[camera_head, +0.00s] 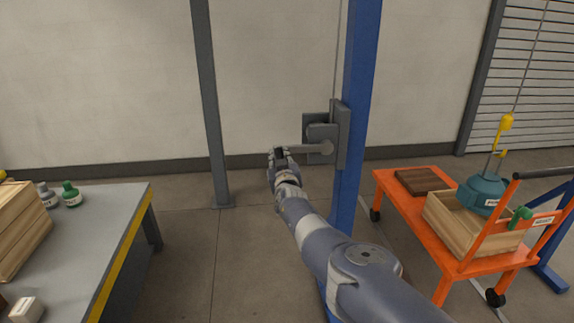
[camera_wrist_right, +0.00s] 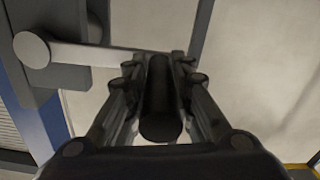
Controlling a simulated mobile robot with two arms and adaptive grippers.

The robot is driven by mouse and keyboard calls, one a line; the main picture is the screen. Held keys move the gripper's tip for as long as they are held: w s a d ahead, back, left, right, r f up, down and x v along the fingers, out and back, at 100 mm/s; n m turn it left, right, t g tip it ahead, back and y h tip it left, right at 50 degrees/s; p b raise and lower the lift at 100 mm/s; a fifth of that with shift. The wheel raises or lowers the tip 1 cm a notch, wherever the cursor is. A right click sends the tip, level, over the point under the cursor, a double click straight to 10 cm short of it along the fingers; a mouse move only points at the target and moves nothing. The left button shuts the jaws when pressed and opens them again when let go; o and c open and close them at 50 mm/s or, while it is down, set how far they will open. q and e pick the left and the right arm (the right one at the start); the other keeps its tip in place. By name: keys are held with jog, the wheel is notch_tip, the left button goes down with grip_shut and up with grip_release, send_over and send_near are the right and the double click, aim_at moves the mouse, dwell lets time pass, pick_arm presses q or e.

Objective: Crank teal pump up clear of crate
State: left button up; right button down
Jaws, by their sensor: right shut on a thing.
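My right gripper (camera_head: 281,158) is shut on the dark crank handle (camera_wrist_right: 160,100), which lies between its fingers in the right wrist view. The grey crank arm (camera_head: 314,149) runs from the handle to the winch (camera_head: 322,130) on the blue post (camera_head: 361,80). In the head view the arm points left and is about level. The teal pump (camera_head: 483,194) hangs under a yellow hook (camera_head: 505,123) at the right. Its lower part is hidden by the wooden crate (camera_head: 462,229), so I cannot tell how deep it sits. My left gripper is not in view.
An orange cart (camera_head: 404,215) carries the crate and a brown wooden board (camera_head: 422,181). A grey post (camera_head: 209,100) stands behind my gripper. Floor between bench and cart is clear.

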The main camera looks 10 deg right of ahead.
notch_tip(320, 180, up, 2)
jog(key=shift+w+r+m+p, duration=0.1)
jog(key=shift+r+m+p, duration=0.05)
jog(key=shift+m+p, duration=0.25)
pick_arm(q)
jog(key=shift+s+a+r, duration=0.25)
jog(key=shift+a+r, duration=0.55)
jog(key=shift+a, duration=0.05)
pick_arm(e)
jog(key=shift+d+r, duration=0.1)
jog(key=shift+r, duration=0.15)
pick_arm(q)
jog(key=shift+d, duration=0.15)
pick_arm(e)
jog(key=c, duration=1.4)
grip_release()
jog(key=shift+d, duration=0.1)
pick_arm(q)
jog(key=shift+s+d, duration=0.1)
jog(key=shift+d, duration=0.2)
pick_arm(e)
jog(key=shift+o, duration=0.2)
jog(key=shift+f, duration=0.1)
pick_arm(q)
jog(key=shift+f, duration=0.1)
pick_arm(e)
jog(key=shift+f, duration=0.1)
